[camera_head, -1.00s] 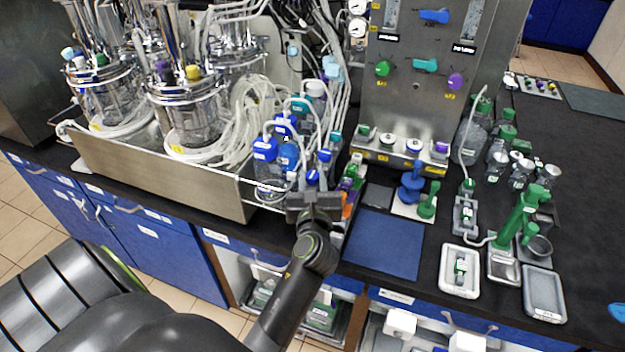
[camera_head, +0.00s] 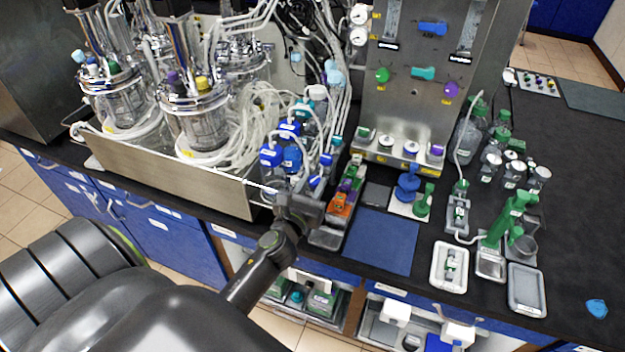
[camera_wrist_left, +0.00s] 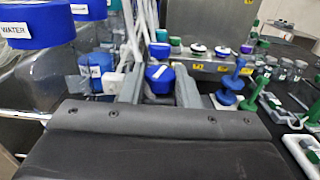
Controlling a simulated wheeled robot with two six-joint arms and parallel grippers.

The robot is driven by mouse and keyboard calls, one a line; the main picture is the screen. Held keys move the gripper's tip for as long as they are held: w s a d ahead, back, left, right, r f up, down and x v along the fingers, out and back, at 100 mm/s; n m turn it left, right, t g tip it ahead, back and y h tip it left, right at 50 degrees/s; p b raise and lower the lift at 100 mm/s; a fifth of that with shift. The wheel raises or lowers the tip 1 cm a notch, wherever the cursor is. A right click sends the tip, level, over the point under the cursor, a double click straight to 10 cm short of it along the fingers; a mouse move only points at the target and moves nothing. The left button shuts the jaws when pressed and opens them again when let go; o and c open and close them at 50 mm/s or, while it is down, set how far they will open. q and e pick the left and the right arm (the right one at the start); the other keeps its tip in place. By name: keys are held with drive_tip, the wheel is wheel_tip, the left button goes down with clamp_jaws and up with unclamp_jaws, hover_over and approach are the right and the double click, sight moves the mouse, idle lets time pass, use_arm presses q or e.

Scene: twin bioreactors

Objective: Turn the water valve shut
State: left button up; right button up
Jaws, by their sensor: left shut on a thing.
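My left gripper (camera_head: 300,203) is at the front of the bench, at the right end of the steel tray. In the left wrist view its two fingers (camera_wrist_left: 160,90) stand either side of a small blue knob (camera_wrist_left: 160,74) with a white label, and they are shut on it. I take this knob to be the water valve; its label is too small to read and its lower part is hidden. A bottle with a blue cap marked WATER (camera_wrist_left: 28,28) stands close by on the left. My right gripper is not in view.
Blue-capped bottles (camera_head: 271,156) and white tubing crowd the steel tray (camera_head: 170,172) beside the gripper. A steel panel (camera_head: 405,110) with coloured handles stands behind right. An orange item (camera_head: 341,204) lies close on the right. The blue mat (camera_head: 381,240) is bare.

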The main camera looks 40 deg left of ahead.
use_arm(q)
drive_tip(key=o, duration=1)
drive_tip(key=shift+c, duration=0.2)
drive_tip(key=shift+s+d+f, duration=0.1)
drive_tip(key=shift+s+d, duration=0.05)
drive_tip(key=shift+s, duration=0.45)
drive_tip(key=b+v, duration=0.2)
drive_tip(key=v, duration=1.4)
drive_tip(key=shift+b, duration=0.4)
drive_tip(key=shift+d, duration=0.1)
